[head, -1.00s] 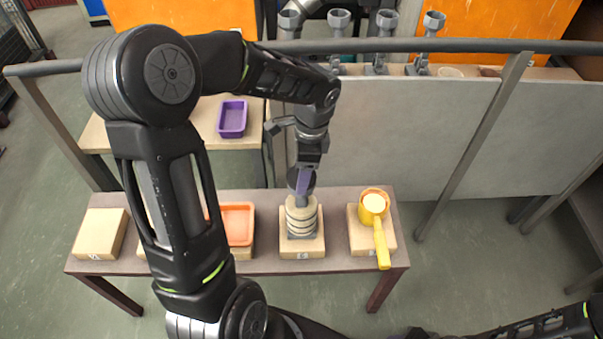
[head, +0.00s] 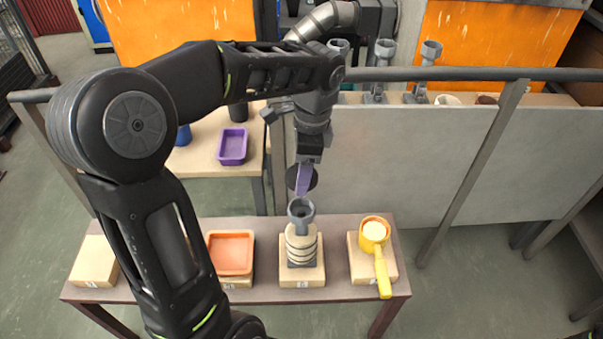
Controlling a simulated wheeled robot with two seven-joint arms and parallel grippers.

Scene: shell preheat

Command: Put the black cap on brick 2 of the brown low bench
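My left gripper (head: 304,186) hangs above the brown low bench (head: 165,209). Its purple fingertips are on the black cap (head: 313,179), a dark round disc held on edge and partly hidden by the fingers. The cap is above and apart from the grey cup (head: 301,209) on top of a ringed beige shell. That shell stands on a brick (head: 303,280). Other bricks sit along the bench, one bare at the far left (head: 93,262). My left arm hides the bench between it and the orange tray. The brick numbers are too small to read surely. My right gripper is not in view.
An orange tray (head: 231,252) lies on one brick and a yellow ladle (head: 376,234) on the rightmost brick. Behind stand a pale table (head: 195,160) with a purple tray (head: 233,146), and a grey panel (head: 400,155) with a rail. Several grey cups stand behind the rail.

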